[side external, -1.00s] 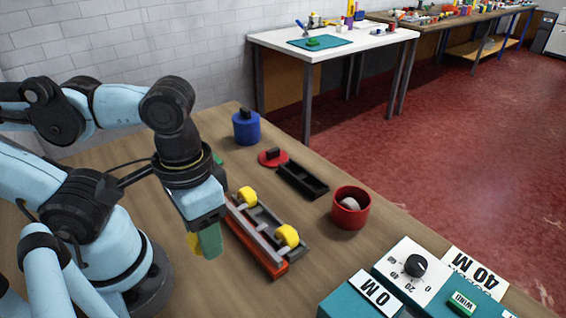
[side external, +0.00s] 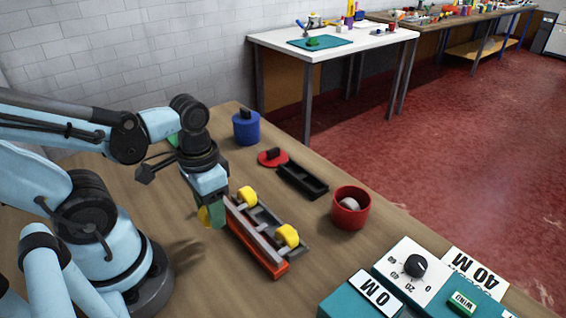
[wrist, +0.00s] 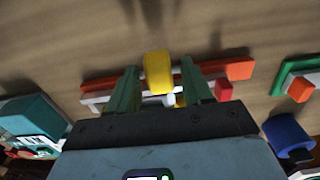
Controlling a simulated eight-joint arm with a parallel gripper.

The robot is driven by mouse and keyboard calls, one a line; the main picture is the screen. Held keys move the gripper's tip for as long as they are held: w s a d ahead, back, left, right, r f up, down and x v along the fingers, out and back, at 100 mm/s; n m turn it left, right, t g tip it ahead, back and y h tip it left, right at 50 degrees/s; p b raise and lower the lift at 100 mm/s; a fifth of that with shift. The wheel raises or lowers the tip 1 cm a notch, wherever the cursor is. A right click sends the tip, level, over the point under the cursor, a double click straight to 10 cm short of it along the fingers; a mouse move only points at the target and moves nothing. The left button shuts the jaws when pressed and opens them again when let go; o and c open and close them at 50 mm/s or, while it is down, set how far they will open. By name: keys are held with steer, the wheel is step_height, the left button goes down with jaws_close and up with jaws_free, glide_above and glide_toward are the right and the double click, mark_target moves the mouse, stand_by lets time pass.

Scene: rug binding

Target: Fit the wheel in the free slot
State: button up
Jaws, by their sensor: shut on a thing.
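My gripper (side external: 212,213) has green fingers and is shut on a yellow wheel (side external: 204,216). It holds the wheel beside the near-left side of a rack with an orange rail (side external: 259,257) and a pale rail. In the wrist view the held wheel (wrist: 158,72) sits between the fingers, over the orange rail (wrist: 222,69). The rack carries two other yellow wheels, one toward the far end (side external: 247,196) and one toward the near end (side external: 287,235), with a gap between them. The gripper partly hides the held wheel, and I cannot tell its exact height.
A black tray (side external: 303,180), a red disc with a black knob (side external: 272,158) and a blue container (side external: 246,128) lie beyond the rack. A red cup (side external: 350,208) holds something pale. A control box with a dial (side external: 414,266) stands at the near right.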

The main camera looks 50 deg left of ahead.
steer(key=shift+f, duration=2.05)
steer(key=shift+f, duration=0.1)
steer(key=o, duration=1)
steer(key=shift+o, duration=0.2)
steer(key=shift+r, duration=6)
steer(key=shift+o, duration=0.5)
steer(key=w+t, duration=0.6)
steer(key=w, duration=0.4)
steer(key=shift+d+t, duration=0.3)
steer(key=shift+d, duration=0.1)
steer(key=shift+w+r+t, duration=0.2)
steer(key=shift+w+t, duration=0.1)
steer(key=shift+w, duration=0.15)
